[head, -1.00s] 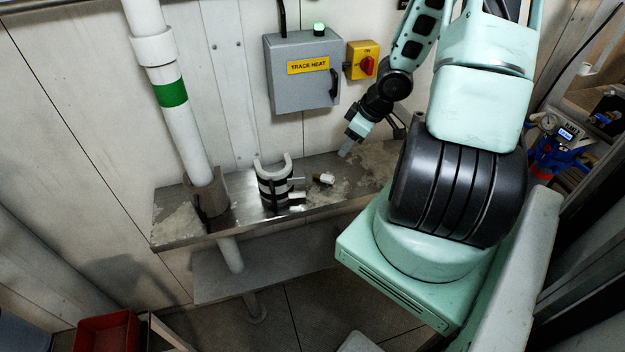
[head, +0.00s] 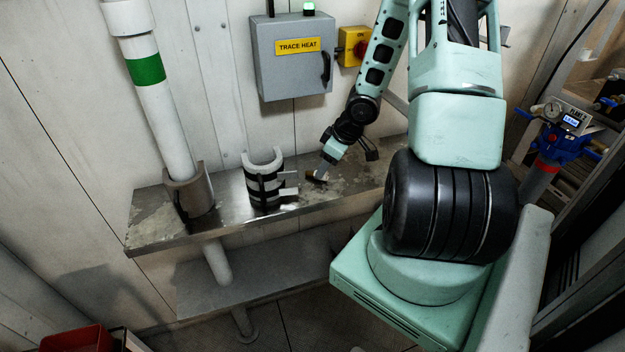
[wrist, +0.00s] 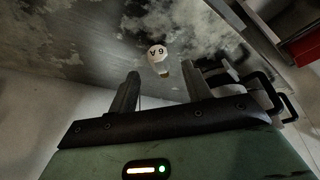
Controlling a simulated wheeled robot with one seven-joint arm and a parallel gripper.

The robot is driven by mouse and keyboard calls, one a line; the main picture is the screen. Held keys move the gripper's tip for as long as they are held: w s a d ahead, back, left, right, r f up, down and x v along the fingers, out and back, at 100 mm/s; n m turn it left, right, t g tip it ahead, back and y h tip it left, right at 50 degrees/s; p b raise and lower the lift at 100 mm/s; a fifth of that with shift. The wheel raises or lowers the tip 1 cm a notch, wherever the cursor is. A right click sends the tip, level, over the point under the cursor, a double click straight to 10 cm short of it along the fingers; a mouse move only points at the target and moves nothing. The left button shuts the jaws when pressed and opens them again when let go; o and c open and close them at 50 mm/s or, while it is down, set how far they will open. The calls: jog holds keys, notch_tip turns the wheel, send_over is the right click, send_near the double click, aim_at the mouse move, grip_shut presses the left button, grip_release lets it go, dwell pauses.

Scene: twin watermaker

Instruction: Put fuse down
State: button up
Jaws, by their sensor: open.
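The fuse (wrist: 157,52) is a small white cylinder marked "6 A", with a brass-coloured end. It lies on the metal shelf (head: 155,222), ahead of the fingertips and about midway between them in the wrist view. My gripper (wrist: 163,74) is open, with nothing between its fingers. In the head view my gripper (head: 317,176) reaches down to the shelf, right of the strapped grey pipe shell, and mostly hides the fuse. I cannot tell whether a finger touches the fuse.
The curved pipe shell (head: 266,180) with black straps stands on the shelf. A white pipe with a green band (head: 146,70) passes through the shelf at left. The grey TRACE HEAT box (head: 292,75) and a yellow switch (head: 352,46) hang on the wall above.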

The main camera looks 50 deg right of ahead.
jog(key=b+x, duration=0.1)
jog(key=x, duration=0.2)
jog(key=shift+f, duration=0.2)
grip_shut()
